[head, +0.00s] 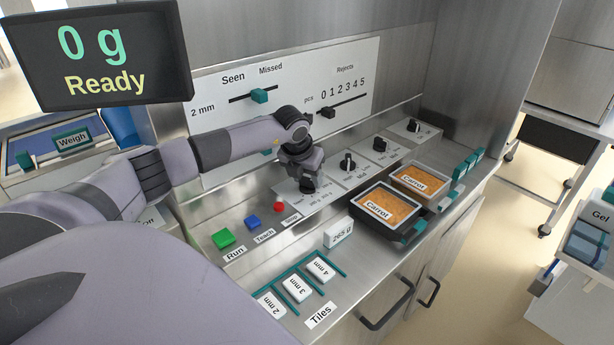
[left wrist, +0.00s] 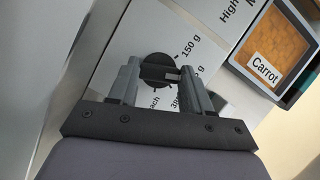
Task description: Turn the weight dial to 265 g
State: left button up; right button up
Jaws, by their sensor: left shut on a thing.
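The weight dial (left wrist: 155,66) is a round black knob on a white plate in the left wrist view. A light mark on it points toward the right; "150 g" is printed beside it and other labels are partly covered. My left gripper (head: 306,182) reaches down onto the dial in the head view, and its two fingers (left wrist: 152,80) are shut on the knob. The exact setting cannot be read. A white card reading "265 g" (head: 338,232) stands on the steel counter. The display (head: 100,52) reads "0 g" and "Ready". My right gripper is not in view.
Green Run (head: 223,238), blue (head: 252,222) and red (head: 279,207) buttons lie left of the dial. More black knobs (head: 347,162) run to its right. Carrot trays (head: 386,209) and mm tiles (head: 297,287) sit in front. A slider panel (head: 230,110) stands behind.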

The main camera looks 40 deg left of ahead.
pick_arm(q)
jog(key=o, duration=1.1)
jog(key=shift+c, duration=0.2)
jog(key=shift+r, duration=0.1)
jog(key=v, duration=0.7)
